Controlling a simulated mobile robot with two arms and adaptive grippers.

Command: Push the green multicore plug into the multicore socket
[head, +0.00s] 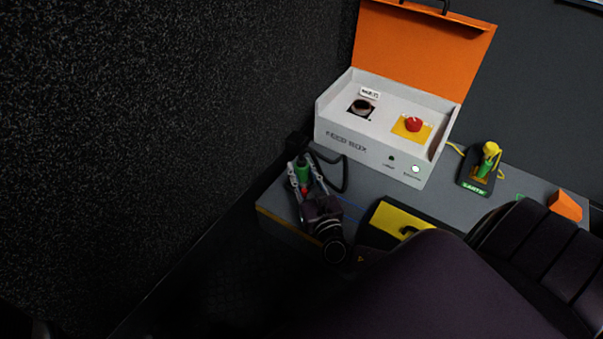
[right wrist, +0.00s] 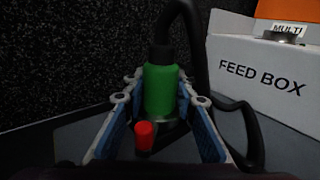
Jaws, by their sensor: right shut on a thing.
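The green multicore plug (head: 303,172) is between the fingers of my right gripper (head: 304,177), at the left end of the grey bench. In the right wrist view the green plug (right wrist: 160,92) stands roughly upright, with a black cable leaving its top. The right gripper (right wrist: 158,105) is shut on it. A small red part (right wrist: 144,135) shows at its base. The multicore socket (head: 362,107) is a dark round opening in the top of the white feed box (head: 365,143), under a "MULTI" label. The plug is outside the box, to its left. My left gripper is not in view.
The box's orange lid (head: 425,45) stands open behind it. A red button (head: 413,124) is right of the socket. A green-and-yellow earth clamp (head: 484,168), a yellow case (head: 397,219) and an orange block (head: 565,205) are on the bench (head: 365,185). A dark wall rises at left.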

